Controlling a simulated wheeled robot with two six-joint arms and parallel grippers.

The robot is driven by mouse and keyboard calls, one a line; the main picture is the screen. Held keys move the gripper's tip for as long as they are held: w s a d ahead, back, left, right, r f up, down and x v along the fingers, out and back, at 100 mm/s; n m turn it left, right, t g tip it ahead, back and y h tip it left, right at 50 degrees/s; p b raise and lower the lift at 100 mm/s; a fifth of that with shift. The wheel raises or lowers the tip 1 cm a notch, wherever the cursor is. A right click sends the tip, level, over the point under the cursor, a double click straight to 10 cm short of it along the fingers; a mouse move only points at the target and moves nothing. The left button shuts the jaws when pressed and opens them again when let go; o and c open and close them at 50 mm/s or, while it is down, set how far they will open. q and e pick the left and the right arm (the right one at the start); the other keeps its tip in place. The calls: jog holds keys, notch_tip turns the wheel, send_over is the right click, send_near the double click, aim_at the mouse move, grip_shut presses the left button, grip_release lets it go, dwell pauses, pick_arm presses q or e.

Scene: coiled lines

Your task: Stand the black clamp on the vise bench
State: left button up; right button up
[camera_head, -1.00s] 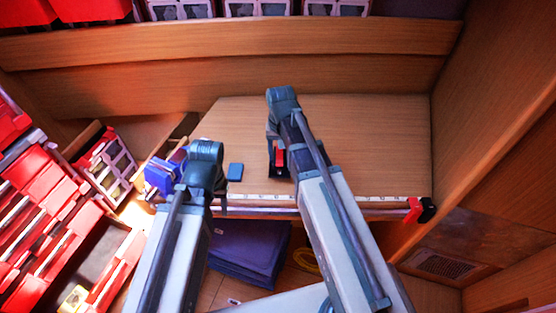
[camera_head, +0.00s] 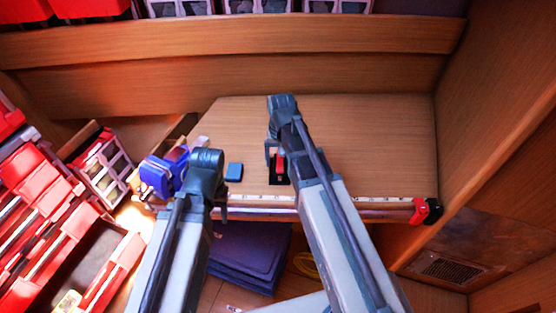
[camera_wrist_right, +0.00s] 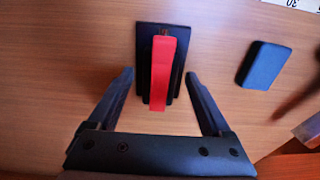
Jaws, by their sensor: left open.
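The black clamp (camera_head: 279,182), with a black base plate and a red lever, stands on the wooden vise bench (camera_head: 370,150). In the right wrist view, the clamp (camera_wrist_right: 160,65) has its base flat on the wood. My right gripper (camera_head: 270,150) is open. In its wrist view, the two fingers (camera_wrist_right: 160,88) are spread on either side of the red lever, with a gap to each side. My left gripper (camera_head: 221,198) is open by the bench's front left edge, mostly hidden behind its own wrist.
A blue vise (camera_head: 160,176) is at the bench's left end. A small blue block (camera_head: 235,171) lies left of the clamp. A ruler strip (camera_head: 370,198) and a red-black clamp (camera_head: 426,211) are along the front edge. The bench's right half is clear.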

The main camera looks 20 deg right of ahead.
dwell(0.3)
notch_tip(320, 180, up, 8)
jog(key=p, duration=0.8)
jog(key=s+a+n+h, duration=0.1)
jog(key=s+a+n, duration=0.6)
jog(key=s, duration=0.8)
jog(key=a, duration=0.3)
